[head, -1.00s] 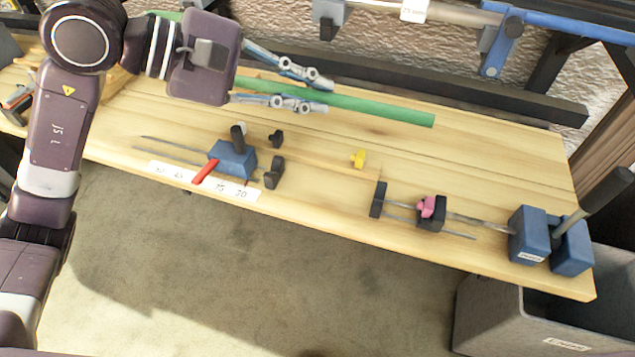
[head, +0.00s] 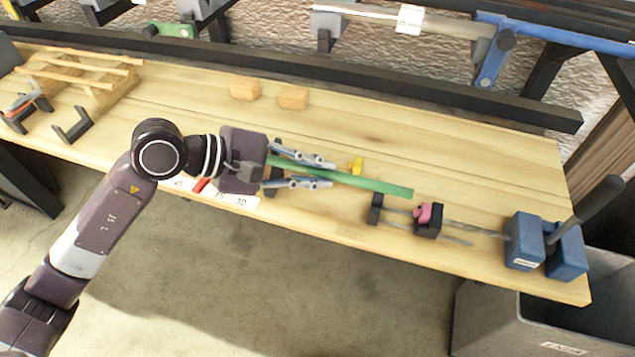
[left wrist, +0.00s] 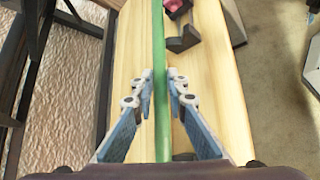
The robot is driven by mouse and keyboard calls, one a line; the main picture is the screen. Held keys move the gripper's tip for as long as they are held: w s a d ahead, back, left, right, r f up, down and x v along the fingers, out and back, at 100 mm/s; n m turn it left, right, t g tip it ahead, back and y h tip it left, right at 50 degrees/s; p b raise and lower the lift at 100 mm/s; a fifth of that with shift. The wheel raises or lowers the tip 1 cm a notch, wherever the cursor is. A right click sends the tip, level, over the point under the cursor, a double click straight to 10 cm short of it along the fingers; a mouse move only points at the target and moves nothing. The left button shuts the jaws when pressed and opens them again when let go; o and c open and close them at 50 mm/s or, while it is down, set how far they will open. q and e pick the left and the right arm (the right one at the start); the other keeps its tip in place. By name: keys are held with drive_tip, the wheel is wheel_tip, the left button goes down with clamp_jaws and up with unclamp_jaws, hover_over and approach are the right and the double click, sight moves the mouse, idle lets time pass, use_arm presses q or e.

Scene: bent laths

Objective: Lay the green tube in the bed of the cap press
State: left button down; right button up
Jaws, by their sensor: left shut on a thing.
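The green tube (head: 385,186) is long and straight. My left gripper (head: 328,174) is shut on it, one finger on each side. The tube sticks out to the right, its free end above the bench close to the left end of what looks like the cap press. That press has blue blocks (head: 525,240), a dark lever (head: 597,202), thin rods and black rests (head: 375,208), one with a pink knob (head: 428,212). In the left wrist view the tube (left wrist: 158,40) runs between the fingers, beside a black rest (left wrist: 184,39). My right gripper is not in view.
Two wooden blocks (head: 244,89) lie farther back. A red-handled fixture (head: 201,185) is mostly hidden by my gripper. A grey bin (head: 500,320) stands at the right.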

use_arm(q)
wheel_tip(320, 180, down, 4)
drive_tip(key=shift+r, duration=0.1)
idle(0.4)
drive_tip(key=shift+f, duration=0.35)
drive_tip(key=c, duration=1.9)
unclamp_jaws()
